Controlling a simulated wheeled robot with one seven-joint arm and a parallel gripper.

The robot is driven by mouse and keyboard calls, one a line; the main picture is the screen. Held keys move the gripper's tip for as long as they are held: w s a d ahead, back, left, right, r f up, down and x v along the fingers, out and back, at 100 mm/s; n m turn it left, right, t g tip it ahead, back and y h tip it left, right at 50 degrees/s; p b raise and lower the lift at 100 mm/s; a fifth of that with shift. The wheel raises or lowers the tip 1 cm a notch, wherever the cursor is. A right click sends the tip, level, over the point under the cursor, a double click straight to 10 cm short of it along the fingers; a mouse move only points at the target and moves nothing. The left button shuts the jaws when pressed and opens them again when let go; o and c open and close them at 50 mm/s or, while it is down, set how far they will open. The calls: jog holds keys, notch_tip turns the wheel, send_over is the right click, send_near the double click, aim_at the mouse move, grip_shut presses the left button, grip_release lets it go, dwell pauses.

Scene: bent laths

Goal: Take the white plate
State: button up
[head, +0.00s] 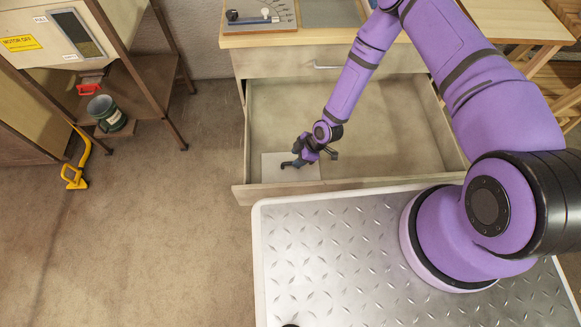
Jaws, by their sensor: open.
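A flat, pale square plate (272,172) lies in the front left corner of an open drawer (395,150). It looks off-white and is the only plate-like thing that I see in the drawer. My gripper (290,164) is low in the drawer, over the plate, with its fingers pointing left. It is open. The gripper and wrist hide part of the plate's right side. I cannot tell whether the fingers touch it.
The drawer's front panel (215,194) and side walls stand close around my gripper. The drawer's middle and right look empty. A cabinet with a worktop stands behind.

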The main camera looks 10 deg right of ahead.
aim_at(290, 163)
jog(key=x, duration=0.4)
jog(key=shift+s+a+f, duration=0.2)
jog(key=shift+s+a, duration=0.05)
jog(key=shift+a, duration=0.2)
jog(key=shift+c, duration=0.4)
grip_shut()
